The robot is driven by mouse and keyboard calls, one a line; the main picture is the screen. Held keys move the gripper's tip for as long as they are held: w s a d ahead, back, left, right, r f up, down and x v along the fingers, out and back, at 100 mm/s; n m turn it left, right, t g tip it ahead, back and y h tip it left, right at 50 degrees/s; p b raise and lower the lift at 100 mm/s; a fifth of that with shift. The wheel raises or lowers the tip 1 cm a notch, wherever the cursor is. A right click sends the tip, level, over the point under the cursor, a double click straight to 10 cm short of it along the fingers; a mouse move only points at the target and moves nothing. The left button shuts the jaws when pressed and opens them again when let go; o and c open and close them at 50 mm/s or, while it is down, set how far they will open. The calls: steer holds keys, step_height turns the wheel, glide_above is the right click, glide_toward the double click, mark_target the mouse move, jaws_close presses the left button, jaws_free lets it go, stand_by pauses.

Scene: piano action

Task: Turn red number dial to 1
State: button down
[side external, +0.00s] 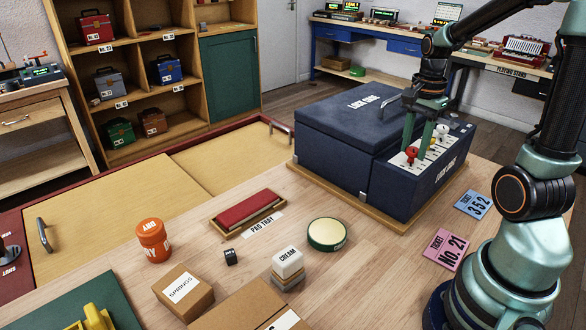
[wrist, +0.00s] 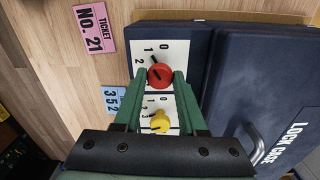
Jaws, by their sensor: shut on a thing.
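The red number dial (wrist: 160,76) sits on a white plate (wrist: 176,55) on the dark blue lock case (side external: 345,130). The numbers 0, 1 and 2 curve around its upper left in the wrist view. A small dark mark on the dial's upper left edge seems to point near the 1; the exact setting is hard to read. The dial also shows in the side external view (side external: 411,152). My gripper (wrist: 160,74) has its green fingers on both sides of the red dial, shut on it. In the side external view my gripper (side external: 413,150) reaches down from above.
A yellow dial (wrist: 160,122) with its own numbers sits close beside the red one. A pink ticket (side external: 446,248) and a blue ticket (side external: 473,204) lie on the wooden table in front of the case.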

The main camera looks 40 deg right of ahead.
mark_target(414, 149)
steer(key=shift+r, duration=0.1)
stand_by(0.3)
steer(key=shift+c, duration=2.3)
jaws_free()
step_height(414, 149, up, 12)
steer(key=a+f+n+t, duration=0.2)
steer(key=a+n, duration=0.7)
steer(key=w+a+f+n+t, duration=0.1)
steer(key=a+f+n+t, duration=0.1)
steer(key=a+n, duration=0.8)
steer(key=shift+w+a+t, duration=0.15)
steer(key=shift+a+t, duration=0.15)
steer(key=shift+t, duration=0.5)
